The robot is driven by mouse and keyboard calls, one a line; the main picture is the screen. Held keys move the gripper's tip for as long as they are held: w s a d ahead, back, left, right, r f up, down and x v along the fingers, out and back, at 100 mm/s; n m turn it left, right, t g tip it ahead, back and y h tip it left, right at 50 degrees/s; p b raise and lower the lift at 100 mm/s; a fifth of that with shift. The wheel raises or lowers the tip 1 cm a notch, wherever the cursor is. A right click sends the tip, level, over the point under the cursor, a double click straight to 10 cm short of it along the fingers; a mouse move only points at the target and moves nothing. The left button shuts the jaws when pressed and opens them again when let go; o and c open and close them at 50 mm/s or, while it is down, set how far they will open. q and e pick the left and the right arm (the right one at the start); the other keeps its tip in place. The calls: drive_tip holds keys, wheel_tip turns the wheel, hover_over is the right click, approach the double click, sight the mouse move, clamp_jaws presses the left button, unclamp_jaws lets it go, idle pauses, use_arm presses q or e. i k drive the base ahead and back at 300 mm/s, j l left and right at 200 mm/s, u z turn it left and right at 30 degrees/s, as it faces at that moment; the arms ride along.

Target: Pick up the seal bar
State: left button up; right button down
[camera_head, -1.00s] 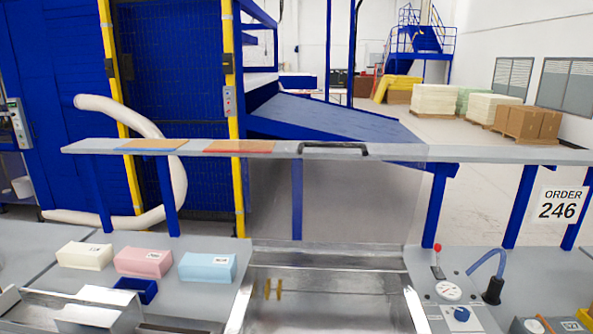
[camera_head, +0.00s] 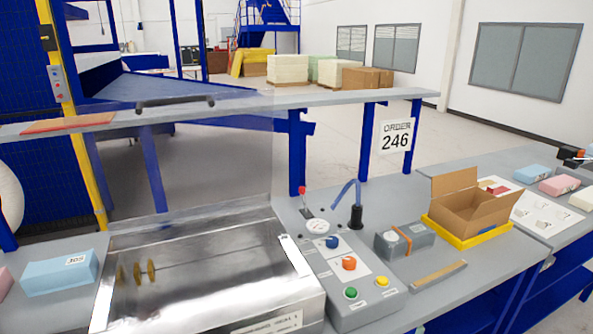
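A flat bar with a tan strip along it (camera_head: 438,274) lies on the grey bench, in front of the open cardboard box. It looks like the seal bar, though no label on it can be read. It lies flat and slanted, right of the control panel, and nothing touches it from above. Neither of my grippers shows in the head view.
The control panel (camera_head: 345,285) with coloured knobs and the steel chamber (camera_head: 215,265) under a clear lid stand to the left. A grey block with an orange band (camera_head: 403,241), a blue hose (camera_head: 345,193) and the cardboard box (camera_head: 468,208) in a yellow tray (camera_head: 467,238) stand behind.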

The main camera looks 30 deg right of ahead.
sight(425, 282)
drive_tip(key=z, duration=1.8)
drive_tip(key=u, duration=1.5)
drive_tip(key=z, duration=1.5)
drive_tip(key=i+l+z, duration=0.6)
drive_tip(key=i, duration=0.2)
drive_tip(key=j, duration=0.1)
